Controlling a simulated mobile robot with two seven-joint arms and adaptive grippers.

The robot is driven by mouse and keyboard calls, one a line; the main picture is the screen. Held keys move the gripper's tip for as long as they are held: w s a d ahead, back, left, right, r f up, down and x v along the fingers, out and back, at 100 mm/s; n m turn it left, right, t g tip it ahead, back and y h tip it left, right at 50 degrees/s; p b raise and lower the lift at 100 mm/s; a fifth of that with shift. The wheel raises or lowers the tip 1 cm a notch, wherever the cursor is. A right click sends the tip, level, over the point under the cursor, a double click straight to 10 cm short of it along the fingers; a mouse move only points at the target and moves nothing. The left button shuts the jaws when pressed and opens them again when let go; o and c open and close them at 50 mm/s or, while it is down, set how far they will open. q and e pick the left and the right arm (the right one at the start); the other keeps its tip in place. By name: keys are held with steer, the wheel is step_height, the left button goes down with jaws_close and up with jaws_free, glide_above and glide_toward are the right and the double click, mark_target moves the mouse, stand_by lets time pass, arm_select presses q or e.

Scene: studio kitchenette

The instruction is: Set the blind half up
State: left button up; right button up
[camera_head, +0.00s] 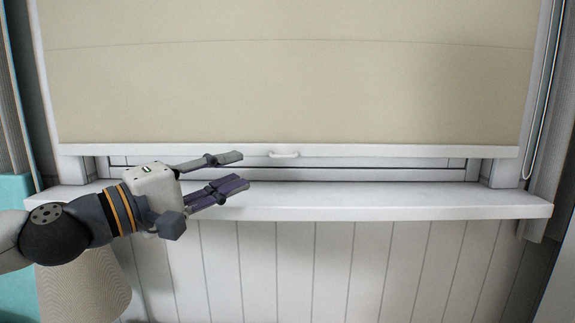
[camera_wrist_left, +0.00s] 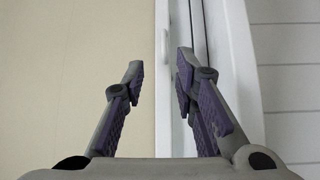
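The beige blind (camera_head: 290,90) hangs down over nearly the whole window, its white bottom bar (camera_head: 400,151) a little above the sill. A small white pull tab (camera_head: 284,154) sits at the middle of the bar. My left gripper (camera_head: 243,168) is open and empty, just left of the tab and apart from it, with its fingers pointing right. In the left wrist view the blind (camera_wrist_left: 70,70) fills the left side, and the tab (camera_wrist_left: 166,45) shows ahead between the open fingers (camera_wrist_left: 160,72). My right gripper is not in view.
The white window sill (camera_head: 400,202) juts out below the blind, close under my left gripper. A cord (camera_head: 541,100) hangs at the right of the window. A lampshade (camera_head: 85,290) stands at lower left below my arm. Space right of the gripper is clear.

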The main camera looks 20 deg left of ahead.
arm_select(q)
steer(key=x, duration=0.3)
steer(key=b+x, duration=0.1)
steer(key=x, duration=0.2)
steer(key=b+x, duration=0.1)
steer(key=x, duration=0.2)
steer(key=shift+w+d+f, duration=0.1)
steer(key=shift+d+f, duration=0.25)
steer(key=shift+w+d+r, duration=0.15)
steer(key=shift+w+d, duration=0.05)
steer(key=shift+w, duration=0.25)
jaws_close()
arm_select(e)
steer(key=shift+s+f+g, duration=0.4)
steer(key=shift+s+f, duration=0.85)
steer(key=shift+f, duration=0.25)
